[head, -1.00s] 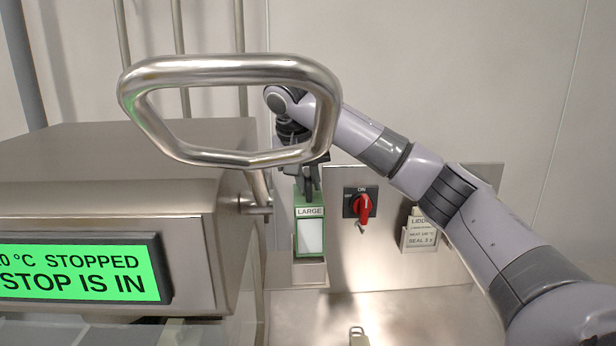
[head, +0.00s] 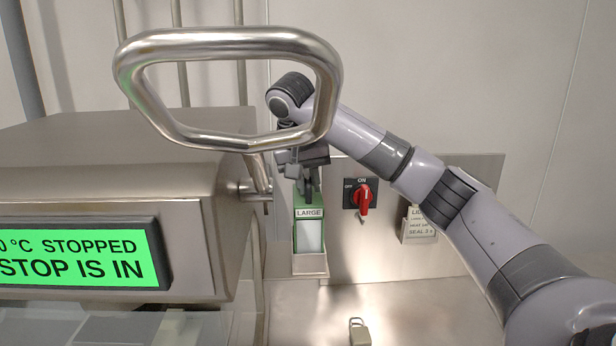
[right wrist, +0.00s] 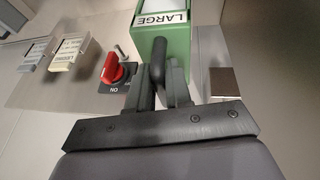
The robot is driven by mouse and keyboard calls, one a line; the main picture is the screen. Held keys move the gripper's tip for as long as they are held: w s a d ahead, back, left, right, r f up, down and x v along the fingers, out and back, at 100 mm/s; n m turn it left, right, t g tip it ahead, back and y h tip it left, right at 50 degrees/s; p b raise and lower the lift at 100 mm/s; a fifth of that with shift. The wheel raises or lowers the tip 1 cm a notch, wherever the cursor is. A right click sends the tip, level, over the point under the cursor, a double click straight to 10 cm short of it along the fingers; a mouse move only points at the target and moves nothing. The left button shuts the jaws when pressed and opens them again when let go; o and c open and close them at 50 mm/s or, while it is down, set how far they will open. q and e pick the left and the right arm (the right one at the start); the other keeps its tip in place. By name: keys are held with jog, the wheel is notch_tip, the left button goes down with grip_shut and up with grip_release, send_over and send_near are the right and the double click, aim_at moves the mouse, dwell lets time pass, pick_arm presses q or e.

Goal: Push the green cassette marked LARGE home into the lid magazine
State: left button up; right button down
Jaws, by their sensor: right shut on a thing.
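The green cassette (head: 309,233) marked LARGE stands upright below the steel loop handle. Its lower end is inside the lid magazine (head: 311,267), a steel pocket on the back panel, and the pocket's front lip hides that end. How deep it sits inside I cannot tell. My right gripper (head: 308,188) is above the cassette, pointing down, with its fingers shut on the cassette's top grip. In the right wrist view, the fingers (right wrist: 160,85) close around a dark grip bar beside the green cassette body (right wrist: 175,42). My left gripper is not in view.
A large steel loop handle (head: 225,38) stands in front of my right forearm. The machine housing (head: 100,190) with a green display (head: 75,264) fills the left. A red rotary switch (head: 363,198) and a card holder (head: 417,230) are right of the cassette. A padlock (head: 358,331) lies below.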

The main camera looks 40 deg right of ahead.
aim_at(308, 199)
jog(key=shift+f+b, duration=0.55)
jog(key=shift+f, duration=1.35)
jog(key=c, duration=1)
grip_release()
jog(key=shift+o, duration=0.2)
jog(key=p+v, duration=0.2)
jog(key=v, duration=0.3)
jog(key=shift+r, duration=0.4)
jog(key=shift+s+a+r, duration=0.1)
jog(key=shift+a, duration=0.05)
jog(key=shift+s+a+r, duration=0.15)
jog(key=shift+a+r, duration=0.1)
jog(key=shift+r, duration=0.3)
